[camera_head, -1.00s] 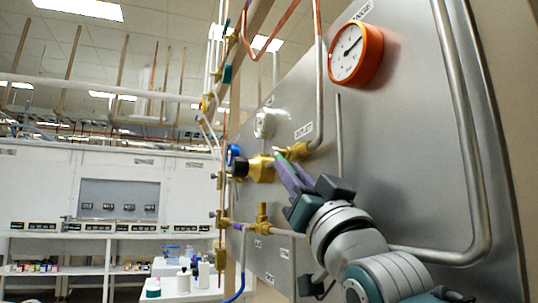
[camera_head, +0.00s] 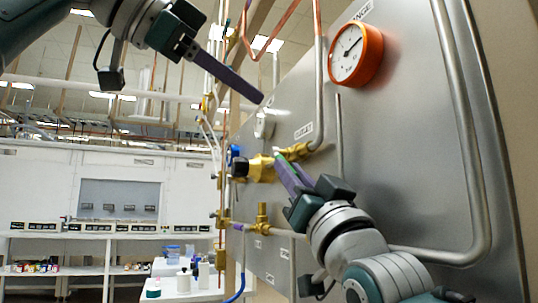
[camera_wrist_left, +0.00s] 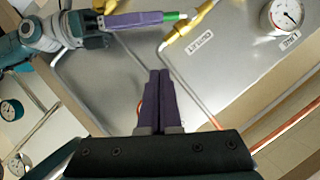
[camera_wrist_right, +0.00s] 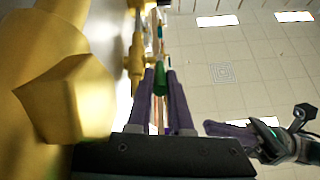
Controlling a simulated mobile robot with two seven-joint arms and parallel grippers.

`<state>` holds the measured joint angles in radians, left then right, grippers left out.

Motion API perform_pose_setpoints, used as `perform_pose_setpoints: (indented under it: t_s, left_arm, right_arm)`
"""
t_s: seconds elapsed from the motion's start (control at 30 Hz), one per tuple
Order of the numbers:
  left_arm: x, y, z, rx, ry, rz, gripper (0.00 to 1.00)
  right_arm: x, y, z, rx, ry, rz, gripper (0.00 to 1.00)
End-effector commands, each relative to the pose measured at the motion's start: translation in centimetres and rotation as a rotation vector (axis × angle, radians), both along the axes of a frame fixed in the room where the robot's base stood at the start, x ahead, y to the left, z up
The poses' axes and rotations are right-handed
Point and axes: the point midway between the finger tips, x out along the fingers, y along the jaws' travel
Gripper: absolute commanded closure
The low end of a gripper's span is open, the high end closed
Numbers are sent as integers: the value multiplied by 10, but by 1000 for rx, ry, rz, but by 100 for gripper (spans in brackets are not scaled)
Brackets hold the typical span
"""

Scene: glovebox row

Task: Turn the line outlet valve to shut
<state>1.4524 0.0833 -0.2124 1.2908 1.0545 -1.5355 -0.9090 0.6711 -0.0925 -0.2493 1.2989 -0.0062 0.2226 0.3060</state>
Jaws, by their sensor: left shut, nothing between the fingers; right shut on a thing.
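The outlet valve (camera_head: 298,152) is a brass fitting on the steel panel, below a label that appears to read OUTLET (camera_head: 303,131). Its green handle (camera_wrist_right: 160,78) is between the purple fingers of my right gripper (camera_wrist_right: 162,80), which is shut on it. In the left wrist view the brass valve (camera_wrist_left: 188,32) and green handle (camera_wrist_left: 174,15) also show, beside my right gripper's finger. My left gripper (camera_head: 259,97) is shut and empty, held in front of the panel, above and left of the valve. Its closed fingers (camera_wrist_left: 160,75) point toward the panel in the left wrist view.
An orange-rimmed gauge (camera_head: 355,53) is at upper right. Steel pipes (camera_head: 470,140) and copper tubes (camera_head: 317,35) run along the panel. A white bench (camera_head: 185,292) with bottles stands behind at left.

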Motion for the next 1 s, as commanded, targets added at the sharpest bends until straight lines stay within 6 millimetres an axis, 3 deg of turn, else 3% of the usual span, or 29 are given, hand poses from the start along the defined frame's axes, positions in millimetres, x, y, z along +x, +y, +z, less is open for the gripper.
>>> perform_pose_setpoints:
  t_s: [0.3, 0.47, 0.7, 1.0]
  left_arm:
    - [32, -52, -24, 1, 5, -1, 100]
    - [47, -71, -34, 3, 4, 2, 100]
    - [62, -56, -59, 0, 2, 4, 100]
    - [64, -54, -64, 0, 0, 3, 100]
  right_arm:
    - [0, 0, 0, 0, 0, 0, 100]
    - [0, 0, 0, 0, 0, 0, 100]
    - [0, 0, 0, 0, 0, 0, 100]
    - [0, 0, 0, 0, 0, 0, 100]
